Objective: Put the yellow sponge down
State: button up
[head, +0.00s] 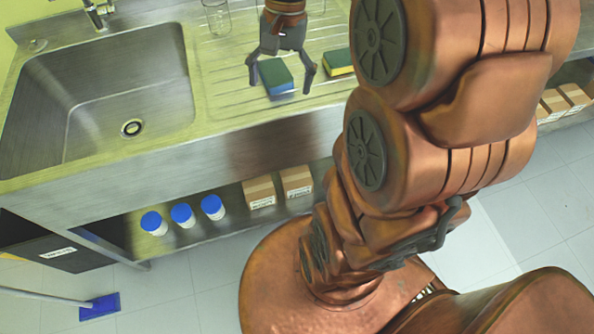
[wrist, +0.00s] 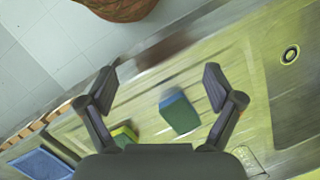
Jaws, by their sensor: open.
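The yellow sponge (head: 340,68), with a dark green top, lies flat on the ribbed drainboard, right of my gripper. In the wrist view the yellow sponge (wrist: 123,135) is at the lower left, partly hidden by my left finger. My gripper (head: 281,83) is open and empty over the drainboard. A blue sponge (head: 276,77) with a dark green top shows between its spread fingers. In the wrist view my gripper (wrist: 160,84) has its fingers wide apart, with the blue sponge (wrist: 180,113) between and below them, not gripped.
A steel sink basin (head: 100,100) with a drain is left of the drainboard (head: 222,85). A glass beaker (head: 217,15) stands at the back. Blue-capped bottles (head: 183,215) and small boxes (head: 260,192) sit on the lower shelf. A blue tray (wrist: 40,165) shows in the wrist view.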

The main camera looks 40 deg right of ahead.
jog(key=s+a+f+n+h, duration=0.1)
jog(key=s+a+n, duration=0.3)
jog(key=s, duration=0.4)
jog(key=s+a+f+n+h, duration=0.1)
jog(key=s+a+f+n, duration=0.3)
jog(key=s, duration=0.3)
jog(key=shift+s+f+n, duration=0.35)
jog(key=shift+s+n, duration=0.05)
jog(key=shift+n, duration=0.2)
jog(key=shift+d+r+p, duration=0.1)
jog(key=shift+r+p, duration=0.3)
